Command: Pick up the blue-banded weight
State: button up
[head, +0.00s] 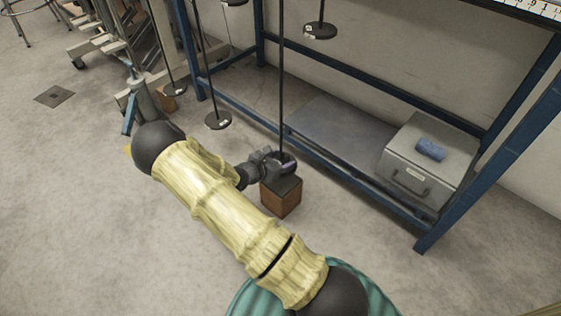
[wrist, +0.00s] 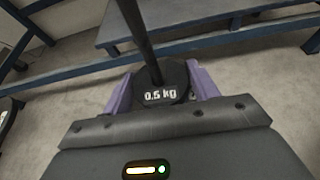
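A dark round weight (wrist: 166,84) marked "0.5 kg", with a dark rod rising from its middle, is between the two purple fingers of my gripper (wrist: 161,88) in the wrist view. A finger lies close along each side of it; whether both press on it is hard to tell. No blue band shows clearly on it. In the head view my gripper (head: 285,164) is at the foot of the long rod (head: 281,80), just over a wooden block (head: 280,198) with a dark top. The gripper mostly hides the weight there, and whether it touches the block is unclear.
Other dark disc weights on rods are at the left (head: 218,121), farther left (head: 175,89) and upper right (head: 320,31). A blue frame (head: 350,165) stands behind, with a grey box (head: 412,172) and a blue roll (head: 430,150) on it.

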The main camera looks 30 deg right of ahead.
aim_at(281, 151)
jog(key=c, duration=0.6)
jog(key=shift+c, duration=0.2)
jog(key=shift+r, duration=0.1)
jog(key=shift+r+p, duration=0.7)
jog(key=shift+p, duration=0.05)
notch_tip(281, 151, up, 3)
jog(key=shift+f+p, duration=0.15)
jog(key=shift+p, duration=1.05)
jog(key=s+a+p, duration=0.3)
jog(key=a, duration=0.5)
jog(key=s+a+p, duration=0.3)
jog(key=a, duration=0.6)
jog(key=shift+f+p, duration=0.35)
jog(key=shift+p, duration=0.05)
